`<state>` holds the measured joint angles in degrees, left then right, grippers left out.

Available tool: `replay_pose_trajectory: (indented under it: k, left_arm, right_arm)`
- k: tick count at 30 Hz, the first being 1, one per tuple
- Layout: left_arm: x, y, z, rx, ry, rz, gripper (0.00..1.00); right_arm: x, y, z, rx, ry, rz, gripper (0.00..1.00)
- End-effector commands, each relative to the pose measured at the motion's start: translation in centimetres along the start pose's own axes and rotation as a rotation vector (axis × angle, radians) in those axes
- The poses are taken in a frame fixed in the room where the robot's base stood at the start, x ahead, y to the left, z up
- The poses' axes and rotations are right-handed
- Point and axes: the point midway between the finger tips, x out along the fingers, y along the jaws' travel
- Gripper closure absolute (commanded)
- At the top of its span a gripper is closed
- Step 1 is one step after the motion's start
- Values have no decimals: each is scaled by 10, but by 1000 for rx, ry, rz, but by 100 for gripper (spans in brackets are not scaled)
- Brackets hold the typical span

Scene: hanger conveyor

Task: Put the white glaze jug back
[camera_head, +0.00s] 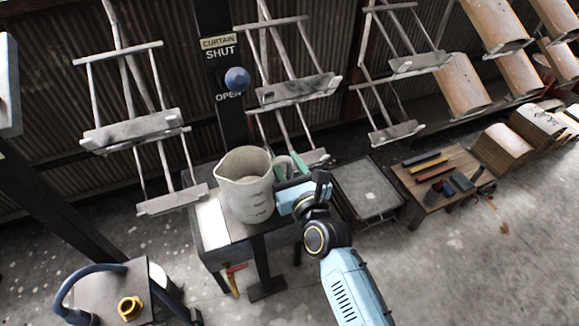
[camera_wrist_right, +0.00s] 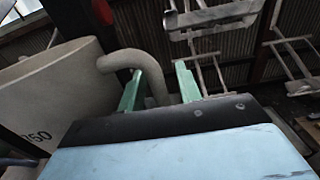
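The white glaze jug (camera_head: 246,186) stands upright on a small dark stand (camera_head: 214,232), its handle toward the right. My right gripper (camera_head: 290,166) reaches in from the lower right at the handle. In the right wrist view the green fingers (camera_wrist_right: 160,88) are apart, with the jug's handle (camera_wrist_right: 150,68) between them. There is a gap between the handle and the right finger; I cannot tell whether the left finger touches it. The jug's body (camera_wrist_right: 40,95) fills the left of that view. My left gripper is not in view.
A dark post carries a curtain sign (camera_head: 220,48) and a blue knob (camera_head: 237,79) behind the jug. Hangers with shelves (camera_head: 135,130) hang along the back. A grey-topped table (camera_head: 368,187) and a wooden table (camera_head: 440,178) with coloured bars stand right. A box with a gold nut (camera_head: 131,308) is lower left.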

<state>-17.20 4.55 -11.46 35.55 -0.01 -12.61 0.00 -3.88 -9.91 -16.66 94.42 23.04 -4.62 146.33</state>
Motion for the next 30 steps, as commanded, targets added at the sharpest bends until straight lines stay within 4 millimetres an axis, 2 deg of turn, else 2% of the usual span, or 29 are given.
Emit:
replay_pose_trajectory:
  k: [2,5,15,19,24,30]
  left_arm:
    - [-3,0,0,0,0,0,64]
    - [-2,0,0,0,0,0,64]
    - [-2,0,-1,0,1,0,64]
    - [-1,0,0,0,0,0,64]
    - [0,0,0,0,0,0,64]
    - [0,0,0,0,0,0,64]
  right_arm:
    - [0,0,4,0,-1,0,66]
    - [-11,0,2,0,2,0,66]
    - [-81,0,1,0,3,1,66]
    - [-102,0,2,0,2,1,66]
    - [-117,0,3,0,0,1,66]
    - [-120,0,3,0,-1,1,66]
